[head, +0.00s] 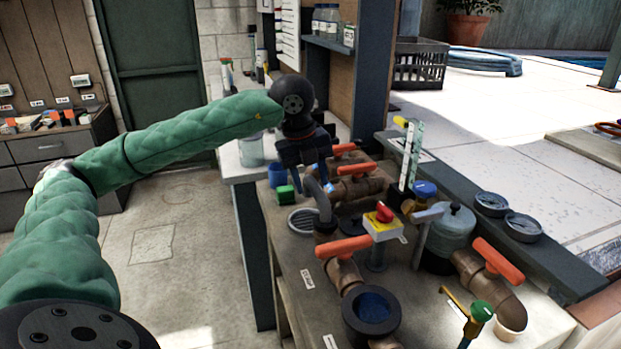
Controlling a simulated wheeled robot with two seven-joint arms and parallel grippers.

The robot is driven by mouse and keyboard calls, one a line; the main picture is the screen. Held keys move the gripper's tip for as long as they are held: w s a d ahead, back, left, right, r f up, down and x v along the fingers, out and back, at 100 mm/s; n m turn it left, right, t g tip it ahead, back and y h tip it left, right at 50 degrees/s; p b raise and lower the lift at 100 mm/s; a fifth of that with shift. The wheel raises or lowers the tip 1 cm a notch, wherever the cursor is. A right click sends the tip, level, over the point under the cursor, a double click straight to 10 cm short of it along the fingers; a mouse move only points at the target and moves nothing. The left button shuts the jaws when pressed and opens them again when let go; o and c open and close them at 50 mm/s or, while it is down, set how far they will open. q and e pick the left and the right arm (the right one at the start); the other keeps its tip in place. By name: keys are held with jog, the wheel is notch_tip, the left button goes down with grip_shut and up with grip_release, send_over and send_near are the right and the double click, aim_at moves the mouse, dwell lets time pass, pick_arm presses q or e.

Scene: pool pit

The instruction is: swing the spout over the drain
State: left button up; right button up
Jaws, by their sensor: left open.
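The spout (320,200) is a grey curved pipe rising from a brown fitting on the bench, left of centre in the head view. The round drain grate (302,220) lies in the bench top just left of the spout's base. My left gripper (306,172) is open, pointing down at the upper end of the spout. Its fingers partly hide the spout's tip, and I cannot tell whether they touch it. My right gripper is not in view.
Orange-handled valves (342,247) on brown pipes crowd the bench (300,262). A yellow box with a red knob (382,217) stands right of the spout. A green block (285,194) and a blue cup (284,176) sit near the drain. Open floor (180,260) lies left.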

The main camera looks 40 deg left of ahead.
pick_arm(q)
notch_tip(320, 180, up, 8)
jog(key=s, duration=0.1)
jog(key=shift+s+a+f+b, duration=0.15)
jog(key=shift+a+f+b, duration=0.05)
jog(key=shift+a+b, duration=0.2)
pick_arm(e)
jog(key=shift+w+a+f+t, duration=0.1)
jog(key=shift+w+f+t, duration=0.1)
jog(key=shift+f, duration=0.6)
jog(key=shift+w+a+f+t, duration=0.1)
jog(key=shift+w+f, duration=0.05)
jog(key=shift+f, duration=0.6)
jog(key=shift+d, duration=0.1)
